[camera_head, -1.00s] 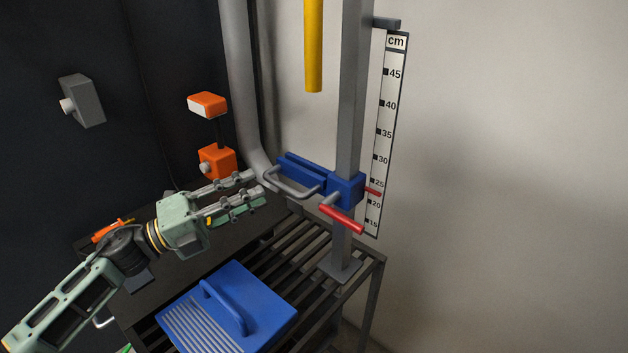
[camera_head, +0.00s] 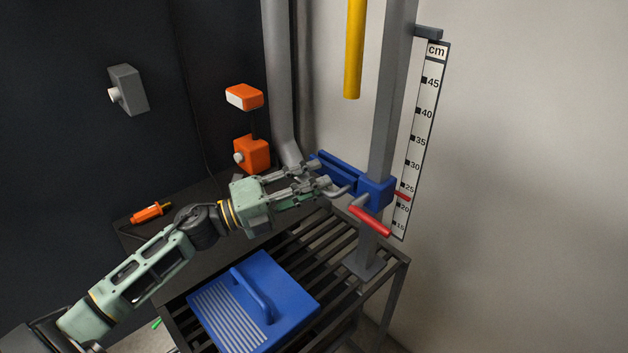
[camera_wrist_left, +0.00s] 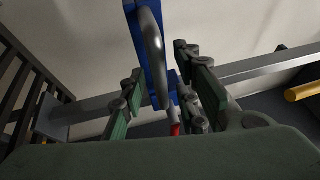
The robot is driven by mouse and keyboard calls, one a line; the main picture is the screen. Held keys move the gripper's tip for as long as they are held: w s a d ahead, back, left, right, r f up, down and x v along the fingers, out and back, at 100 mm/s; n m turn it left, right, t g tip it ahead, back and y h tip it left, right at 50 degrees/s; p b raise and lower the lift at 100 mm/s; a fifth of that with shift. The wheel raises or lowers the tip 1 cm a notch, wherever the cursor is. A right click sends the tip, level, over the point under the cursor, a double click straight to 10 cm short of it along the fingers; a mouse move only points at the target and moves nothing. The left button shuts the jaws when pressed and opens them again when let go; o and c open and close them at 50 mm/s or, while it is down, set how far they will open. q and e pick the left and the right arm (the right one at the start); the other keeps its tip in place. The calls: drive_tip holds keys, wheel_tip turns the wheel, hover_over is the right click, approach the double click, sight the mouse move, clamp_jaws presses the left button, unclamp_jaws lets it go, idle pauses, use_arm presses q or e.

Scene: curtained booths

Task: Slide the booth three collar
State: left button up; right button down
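The blue collar (camera_head: 377,191) sits around the grey upright post (camera_head: 389,110), level with about the 20 to 25 marks of the cm scale (camera_head: 422,140). A grey bar handle (camera_head: 343,191) sticks out from its blue arm, and a red-gripped lever (camera_head: 370,220) hangs at its front. My left gripper (camera_head: 325,186) is at the handle, fingers pointing at the collar. In the left wrist view, the handle (camera_wrist_left: 153,50) passes between my left gripper's (camera_wrist_left: 162,88) open fingers, with gaps visible. The blue collar arm (camera_wrist_left: 134,20) shows behind it. My right gripper is not in view.
A blue box with a handle (camera_head: 290,280) lies on the slatted bench (camera_head: 335,270) below my arm. An orange device (camera_head: 252,154) and a thick grey pipe (camera_head: 281,80) stand behind the gripper. A yellow bar (camera_head: 354,50) hangs above. An orange tool (camera_head: 150,213) lies at left.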

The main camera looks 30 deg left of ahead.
use_arm(q)
drive_tip(key=shift+w, duration=0.1)
drive_tip(key=shift+c, duration=0.2)
drive_tip(key=shift+d, duration=0.1)
clamp_jaws()
